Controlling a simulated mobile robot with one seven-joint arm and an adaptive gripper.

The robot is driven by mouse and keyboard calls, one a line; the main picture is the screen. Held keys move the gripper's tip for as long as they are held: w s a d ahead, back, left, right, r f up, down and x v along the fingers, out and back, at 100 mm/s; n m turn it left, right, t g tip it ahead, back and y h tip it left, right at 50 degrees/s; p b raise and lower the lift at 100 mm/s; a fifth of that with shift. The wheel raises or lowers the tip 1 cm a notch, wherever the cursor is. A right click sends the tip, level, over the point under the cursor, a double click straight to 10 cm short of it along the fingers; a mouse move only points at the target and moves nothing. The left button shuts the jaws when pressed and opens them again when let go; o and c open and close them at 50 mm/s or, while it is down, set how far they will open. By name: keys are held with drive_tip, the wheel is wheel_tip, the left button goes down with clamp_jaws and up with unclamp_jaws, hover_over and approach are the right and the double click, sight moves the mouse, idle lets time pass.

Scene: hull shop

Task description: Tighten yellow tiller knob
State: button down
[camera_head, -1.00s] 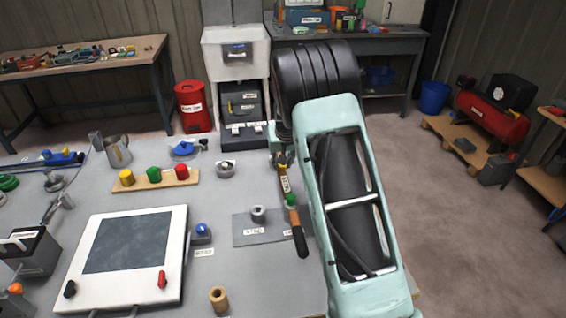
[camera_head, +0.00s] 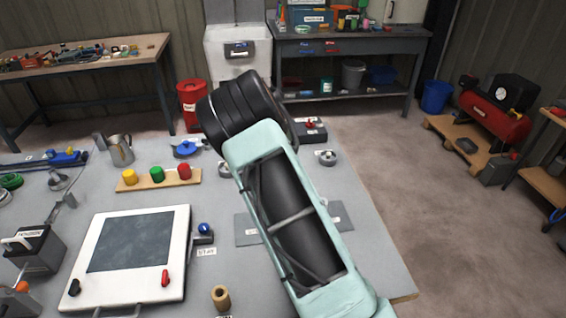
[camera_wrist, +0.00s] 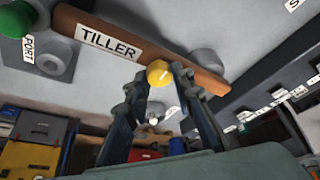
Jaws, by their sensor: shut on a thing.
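The yellow tiller knob (camera_wrist: 159,73) is a small round knob in the wrist view, at the edge of a brown wooden tiller bar (camera_wrist: 205,76) with a white TILLER label (camera_wrist: 108,42). My gripper (camera_wrist: 158,80) is shut on the yellow knob, with one finger on each side of it. In the head view my arm covers the tiller, the yellow knob and my fingers. A green knob (camera_wrist: 14,20) sits near a PORT label (camera_wrist: 29,47) at the upper left of the wrist view.
In the head view, a wooden strip (camera_head: 157,184) with yellow, green and red pieces stands on the grey table left of my arm. A white-framed panel (camera_head: 181,245) lies at the front left. A wooden cylinder (camera_head: 221,297) stands near the front edge. The table's right side is fairly clear.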

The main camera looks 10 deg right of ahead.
idle(0.4)
drive_tip(key=c, duration=1.7)
unclamp_jaws()
drive_tip(key=shift+a+r, duration=0.1)
drive_tip(key=v, duration=1.1)
drive_tip(key=shift+a+r, duration=0.1)
drive_tip(key=shift+r, duration=0.3)
